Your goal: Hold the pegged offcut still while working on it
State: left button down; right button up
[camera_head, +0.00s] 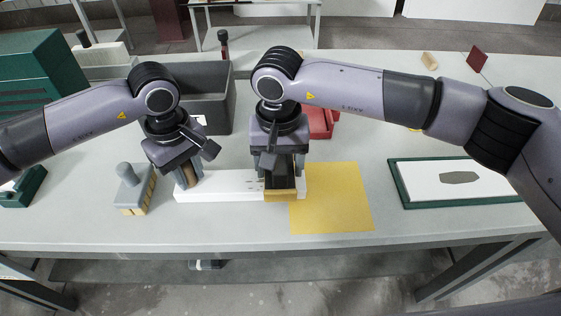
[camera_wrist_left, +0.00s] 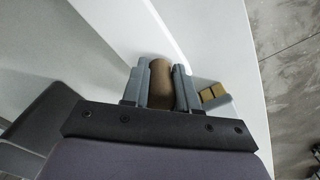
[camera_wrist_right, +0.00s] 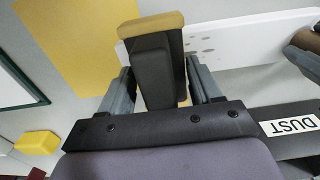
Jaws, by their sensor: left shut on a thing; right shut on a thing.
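The pegged offcut is a long white board (camera_head: 222,187) lying flat on the table, with small holes towards its right part. A brown upright peg (camera_wrist_left: 161,84) stands at its left end. My left gripper (camera_head: 188,176) is shut on that peg. My right gripper (camera_head: 280,176) is shut on a dark block (camera_wrist_right: 158,72) with a tan base (camera_head: 281,195), like a sanding block, over the right part of the board. The board's holes (camera_wrist_right: 208,45) show in the right wrist view. Whether the tan base touches the board is hard to tell.
A yellow sheet (camera_head: 335,200) lies at the board's right end. A grey brush-like tool (camera_head: 130,190) stands left of my left gripper. Behind are a dark bin (camera_head: 215,90) labelled DUST and a red container (camera_head: 322,122). A green-framed white panel (camera_head: 398,180) lies at the right.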

jog(key=shift+a, duration=3.6)
jog(key=shift+r, duration=0.1)
notch_tip(320, 180, up, 6)
jog(key=shift+f, duration=0.1)
jog(key=shift+f, duration=0.1)
jog(key=shift+s+f, duration=0.1)
jog(key=shift+f, duration=1.85)
jog(key=shift+d+f, duration=0.1)
jog(key=shift+f, duration=0.9)
jog(key=shift+d, duration=0.1)
